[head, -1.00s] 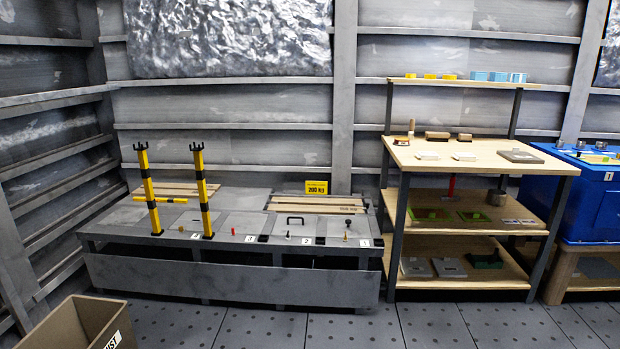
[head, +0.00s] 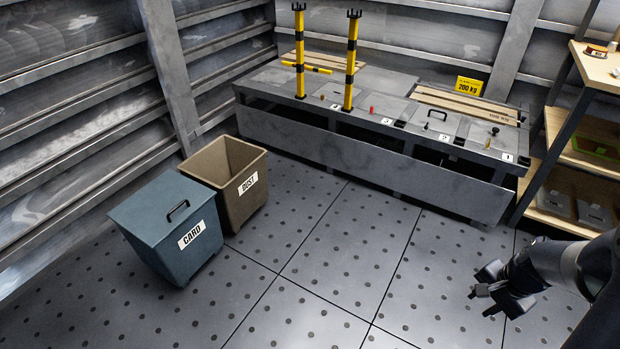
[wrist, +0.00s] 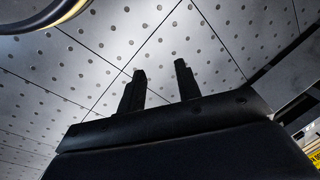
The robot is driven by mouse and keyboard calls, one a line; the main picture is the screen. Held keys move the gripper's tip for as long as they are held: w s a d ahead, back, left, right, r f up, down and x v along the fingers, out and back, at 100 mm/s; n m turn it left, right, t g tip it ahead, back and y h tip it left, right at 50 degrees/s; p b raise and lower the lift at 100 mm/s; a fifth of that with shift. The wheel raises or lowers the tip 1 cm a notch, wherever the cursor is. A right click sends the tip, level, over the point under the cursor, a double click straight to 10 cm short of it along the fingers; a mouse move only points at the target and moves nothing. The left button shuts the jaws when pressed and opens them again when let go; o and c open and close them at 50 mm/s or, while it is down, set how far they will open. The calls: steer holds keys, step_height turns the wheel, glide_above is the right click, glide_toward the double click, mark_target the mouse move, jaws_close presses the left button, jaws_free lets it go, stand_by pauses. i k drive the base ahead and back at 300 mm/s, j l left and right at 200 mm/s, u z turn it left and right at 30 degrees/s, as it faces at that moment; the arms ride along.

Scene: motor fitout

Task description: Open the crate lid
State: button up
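A teal bin (head: 165,258) labelled CARD stands on the floor at left in the head view. Its flat lid (head: 158,207) is shut and has a black bar handle (head: 178,210) on top. No label in view reads crate, so I cannot tell for sure which thing is the crate. My gripper (head: 484,286) is at the lower right of the head view, over bare floor and far from the bin. In the wrist view my gripper (wrist: 160,86) shows two dark fingers apart with nothing between them.
An open brown bin (head: 247,206) labelled DUST stands touching or close behind the teal bin. A long grey bench (head: 340,147) with numbered panels and yellow posts (head: 350,62) runs along the back wall. Shelves (head: 578,160) stand at right. The floor between is clear.

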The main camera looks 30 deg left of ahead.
mark_target(150, 214)
steer(key=j+u, duration=0.15)
steer(key=j, duration=0.3)
steer(key=i+j+u, duration=0.1)
steer(key=j, duration=0.3)
steer(key=j+u, duration=0.15)
steer(key=j, duration=0.25)
steer(key=i+j+u, duration=0.15)
steer(key=j, duration=0.25)
steer(key=i+j+u, duration=0.1)
steer(key=j, duration=0.3)
steer(key=i+j+u, duration=0.15)
steer(key=j, duration=0.25)
steer(key=i+j+u, duration=0.1)
steer(key=j, duration=0.3)
steer(key=i+j+u, duration=0.15)
steer(key=j, duration=0.2)
steer(key=i, duration=0.05)
